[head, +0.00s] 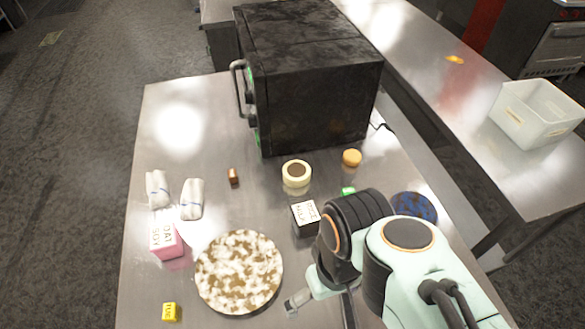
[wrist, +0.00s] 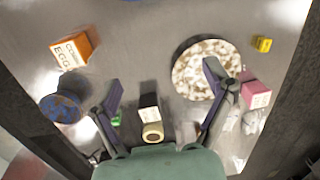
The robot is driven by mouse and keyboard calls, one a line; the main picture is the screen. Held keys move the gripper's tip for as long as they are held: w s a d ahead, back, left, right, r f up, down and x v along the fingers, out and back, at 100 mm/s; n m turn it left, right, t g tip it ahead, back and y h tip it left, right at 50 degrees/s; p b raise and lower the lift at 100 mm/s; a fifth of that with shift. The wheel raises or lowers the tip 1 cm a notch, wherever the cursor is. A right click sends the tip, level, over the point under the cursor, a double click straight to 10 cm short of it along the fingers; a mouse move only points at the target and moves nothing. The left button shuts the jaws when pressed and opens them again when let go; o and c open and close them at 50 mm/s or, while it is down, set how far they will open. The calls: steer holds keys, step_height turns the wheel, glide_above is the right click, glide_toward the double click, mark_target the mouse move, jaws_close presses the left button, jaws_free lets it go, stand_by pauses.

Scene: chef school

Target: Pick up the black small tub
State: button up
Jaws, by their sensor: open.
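A small black tub (head: 305,224) with a white lettered top stands on the steel table, right of the speckled round board. It also shows in the wrist view (wrist: 148,102), low between my fingers, with a cream round item next to it. My gripper (wrist: 163,78) is open and empty, its two fingers spread to either side of the tub and apart from it. In the head view my arm hides most of the gripper; one finger shows at the lower middle, near the board.
The round speckled board (head: 238,272) lies left of my arm. A cream round item (head: 296,174) stands behind the tub. A pink carton (head: 166,241), white packets (head: 192,199) and a yellow box (head: 169,312) lie left. A black oven (head: 310,80) stands behind. An orange egg carton (wrist: 75,50) shows in the wrist view.

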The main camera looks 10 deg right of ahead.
stand_by(0.3)
steer(key=w+r+t, duration=0.4)
steer(key=w, duration=0.7)
steer(key=g, duration=0.1)
glide_above(306, 212)
steer(key=w+a, duration=0.1)
steer(key=w, duration=0.1)
step_height(306, 212, down, 12)
steer(key=f+g, duration=0.1)
steer(key=f, duration=0.2)
steer(key=s+f+g, duration=0.1)
steer(key=f, duration=0.2)
steer(key=s+d+f, duration=0.1)
steer(key=f, duration=0.2)
steer(key=shift+f+g+h, duration=0.15)
steer(key=shift+g+h, duration=0.25)
step_height(306, 212, down, 7)
steer(key=shift+s+r, duration=0.1)
steer(key=shift+r, duration=0.1)
